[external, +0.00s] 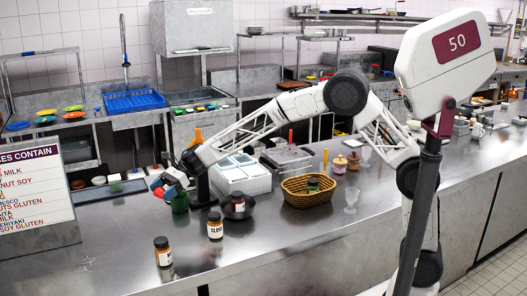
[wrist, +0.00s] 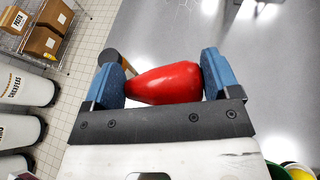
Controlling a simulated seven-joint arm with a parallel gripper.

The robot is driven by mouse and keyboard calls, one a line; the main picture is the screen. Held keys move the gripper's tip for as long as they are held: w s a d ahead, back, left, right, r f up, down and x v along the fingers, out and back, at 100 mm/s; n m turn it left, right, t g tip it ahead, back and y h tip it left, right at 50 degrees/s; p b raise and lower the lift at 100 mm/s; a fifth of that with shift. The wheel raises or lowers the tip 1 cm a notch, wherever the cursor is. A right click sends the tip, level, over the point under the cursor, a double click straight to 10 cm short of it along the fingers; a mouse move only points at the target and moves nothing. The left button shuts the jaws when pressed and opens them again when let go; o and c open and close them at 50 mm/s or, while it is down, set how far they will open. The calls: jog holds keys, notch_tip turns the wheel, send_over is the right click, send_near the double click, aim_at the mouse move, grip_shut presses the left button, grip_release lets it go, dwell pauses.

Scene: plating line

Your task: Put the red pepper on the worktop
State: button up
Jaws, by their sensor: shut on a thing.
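The red pepper (wrist: 165,84) lies sideways between the blue fingers of my gripper (wrist: 163,82) in the wrist view. The fingers are shut on it, one at each end. In the external view my gripper (external: 164,187) is at the left end of the arm, low over the left part of the steel worktop (external: 300,238), beside a green cup. The pepper is small and hard to make out there. In the wrist view the grey worktop (wrist: 245,50) shows beyond the pepper; I cannot tell the exact gap between them.
The green cup (external: 180,204) stands close to my gripper. Spice jars (external: 215,226) and (external: 163,252) stand nearer the front, with a dark pan (external: 237,212) holding another jar. The front middle worktop is clear.

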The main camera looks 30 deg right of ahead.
jog(key=s+a+f+n+g+h, duration=0.2)
jog(key=s+a+f+n+g, duration=0.1)
jog(key=s+a, duration=0.55)
jog(key=n+g+h, duration=0.1)
jog(key=n+g, duration=0.1)
send_over(126, 277)
notch_tip(126, 277, down, 4)
jog(key=shift+s+f, duration=0.1)
jog(key=shift+f, duration=0.1)
jog(key=shift+f, duration=3.15)
jog(key=shift+f, duration=1.85)
jog(key=shift+f, duration=0.1)
jog(key=o, duration=0.8)
jog(key=shift+c, duration=0.2)
